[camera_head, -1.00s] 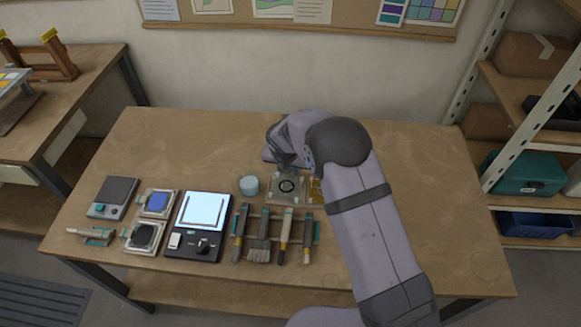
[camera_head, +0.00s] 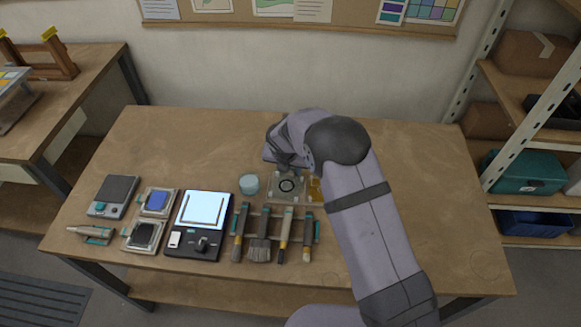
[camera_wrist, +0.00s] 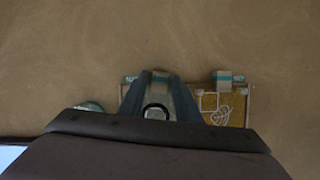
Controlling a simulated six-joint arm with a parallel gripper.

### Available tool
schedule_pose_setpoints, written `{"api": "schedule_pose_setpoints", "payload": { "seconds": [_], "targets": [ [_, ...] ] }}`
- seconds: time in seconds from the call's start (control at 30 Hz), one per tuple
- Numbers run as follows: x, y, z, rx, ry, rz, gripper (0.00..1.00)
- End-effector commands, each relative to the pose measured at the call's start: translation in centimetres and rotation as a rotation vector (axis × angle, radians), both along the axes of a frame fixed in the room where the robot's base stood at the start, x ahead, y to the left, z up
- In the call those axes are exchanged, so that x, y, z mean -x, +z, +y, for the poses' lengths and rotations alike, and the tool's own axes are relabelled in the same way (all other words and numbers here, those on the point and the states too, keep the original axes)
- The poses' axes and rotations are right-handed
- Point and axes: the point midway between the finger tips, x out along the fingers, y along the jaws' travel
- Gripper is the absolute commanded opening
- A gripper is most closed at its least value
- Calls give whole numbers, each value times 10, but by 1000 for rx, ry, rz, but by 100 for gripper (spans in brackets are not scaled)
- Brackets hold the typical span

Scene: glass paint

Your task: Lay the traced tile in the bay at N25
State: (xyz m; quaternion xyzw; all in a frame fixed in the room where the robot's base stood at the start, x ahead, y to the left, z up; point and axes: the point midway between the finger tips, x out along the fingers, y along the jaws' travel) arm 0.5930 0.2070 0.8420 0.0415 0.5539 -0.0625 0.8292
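A tray with bays (camera_head: 272,200) lies on the table in the head view, with a dark ring (camera_head: 287,186) in its left part. An amber tile (camera_head: 316,190) with white traced lines lies in its right part; it also shows in the wrist view (camera_wrist: 236,102). My gripper (camera_wrist: 160,76) is over the left part of the tray. Its two fingers stand apart on either side of a pale grey piece, with the ring between them. I cannot tell whether they touch that piece. My arm hides the fingertips in the head view, and no bay label is readable.
A glass jar (camera_head: 249,184) stands close left of the tray. Several brushes (camera_head: 260,235) lie on a rack in front. A light pad (camera_head: 203,210), ink pads (camera_head: 145,236) and a scale (camera_head: 115,192) are further left. The table's back left is clear.

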Motion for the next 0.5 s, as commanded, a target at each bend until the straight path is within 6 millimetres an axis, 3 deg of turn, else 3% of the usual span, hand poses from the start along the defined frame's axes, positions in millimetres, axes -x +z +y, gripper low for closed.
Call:
{"api": "schedule_pose_setpoints", "payload": {
  "seconds": [0.5],
  "targets": [
    [3,7,1,0,1,-1,42]
  ]
}}
